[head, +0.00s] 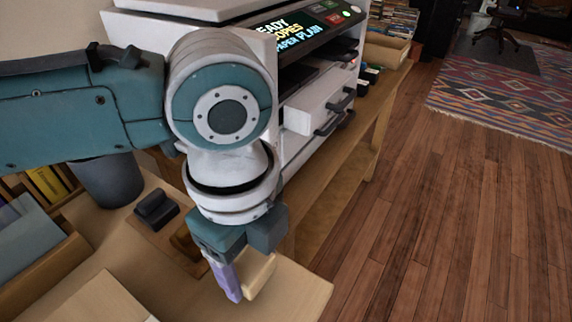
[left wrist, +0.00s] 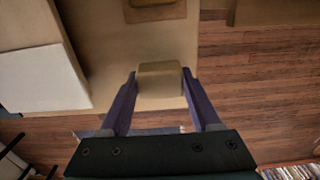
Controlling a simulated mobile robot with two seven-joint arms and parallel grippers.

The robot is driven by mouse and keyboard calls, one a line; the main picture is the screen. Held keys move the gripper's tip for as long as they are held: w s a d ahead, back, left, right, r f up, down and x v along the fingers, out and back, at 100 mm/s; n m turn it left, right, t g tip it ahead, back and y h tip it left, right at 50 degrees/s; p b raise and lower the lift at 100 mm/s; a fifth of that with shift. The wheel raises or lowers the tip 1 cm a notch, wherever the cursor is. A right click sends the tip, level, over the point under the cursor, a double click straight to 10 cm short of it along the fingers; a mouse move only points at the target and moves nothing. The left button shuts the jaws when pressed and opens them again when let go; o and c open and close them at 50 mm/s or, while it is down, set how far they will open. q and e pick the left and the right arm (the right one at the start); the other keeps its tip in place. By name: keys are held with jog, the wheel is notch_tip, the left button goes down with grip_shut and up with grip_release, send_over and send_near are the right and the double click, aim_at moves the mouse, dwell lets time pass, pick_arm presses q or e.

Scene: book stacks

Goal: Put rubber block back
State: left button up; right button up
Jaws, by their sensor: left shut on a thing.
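The rubber block looks like a small tan block (head: 259,275) with rounded edges. My left gripper (head: 244,282) is shut on it and holds it near the front right corner of the wooden table. In the head view one purple finger shows and the other is mostly hidden. In the left wrist view the tan block (left wrist: 160,80) sits between the tips of both purple fingers, near the table's edge. I cannot tell its exact height above the table. My right gripper is not in view.
A dark stamp-like object (head: 156,208) stands on a wooden base left of the gripper, beside a dark grey cup (head: 108,182). A large white printer (head: 312,107) stands behind. A wooden tray (head: 45,262) holds papers at left. Open floor (head: 450,230) lies right.

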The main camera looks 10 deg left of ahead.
pick_arm(q)
jog(key=shift+f, duration=1)
